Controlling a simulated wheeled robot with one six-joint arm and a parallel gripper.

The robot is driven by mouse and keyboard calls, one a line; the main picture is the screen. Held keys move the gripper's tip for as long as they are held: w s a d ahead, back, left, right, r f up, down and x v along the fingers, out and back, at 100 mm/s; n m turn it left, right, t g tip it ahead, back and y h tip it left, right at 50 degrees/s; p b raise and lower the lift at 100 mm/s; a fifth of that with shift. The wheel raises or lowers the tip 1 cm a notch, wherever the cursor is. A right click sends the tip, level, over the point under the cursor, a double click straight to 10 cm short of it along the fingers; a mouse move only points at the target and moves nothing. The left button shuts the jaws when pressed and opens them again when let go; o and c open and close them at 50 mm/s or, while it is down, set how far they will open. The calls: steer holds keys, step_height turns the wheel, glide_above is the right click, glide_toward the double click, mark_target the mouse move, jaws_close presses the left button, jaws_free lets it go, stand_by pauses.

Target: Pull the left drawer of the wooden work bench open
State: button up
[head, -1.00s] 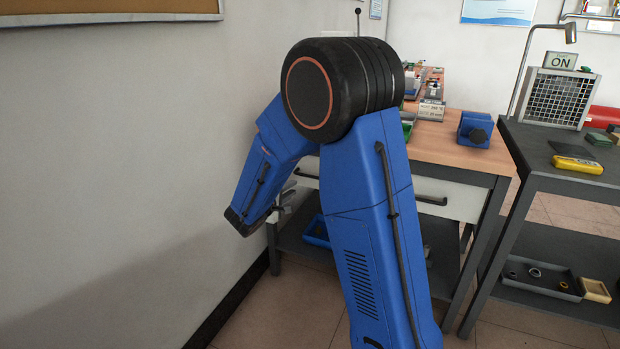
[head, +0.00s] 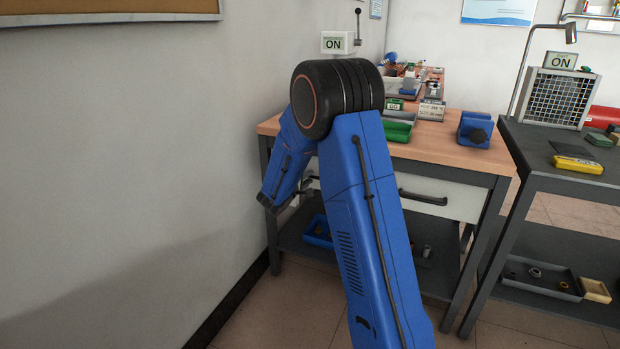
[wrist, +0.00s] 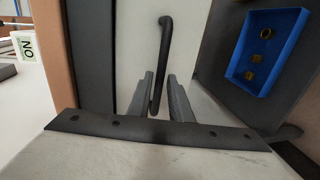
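The wooden work bench (head: 440,155) stands ahead, with a tan top and white drawer fronts. Its left drawer is mostly hidden behind my arm in the head view; its white front (wrist: 136,35) fills the middle of the wrist view. The drawer's dark bar handle (wrist: 164,45) runs up and down in that picture. My gripper (wrist: 160,98) is open, with its two fingers on either side of the handle's lower end and gaps showing. I cannot tell whether either finger touches it. In the head view my gripper is largely hidden beside the bench's left end.
A second drawer handle (head: 422,198) is to the right. A blue tray (wrist: 268,50) with small parts sits on the lower shelf. The wall (head: 120,150) is close on the left. A dark table (head: 560,190) stands at right. A green tray (head: 398,130) is on the bench.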

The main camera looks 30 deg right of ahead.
steer(key=shift+x, duration=1.15)
steer(key=shift+c, duration=0.6)
jaws_close()
steer(key=shift+a, duration=0.1)
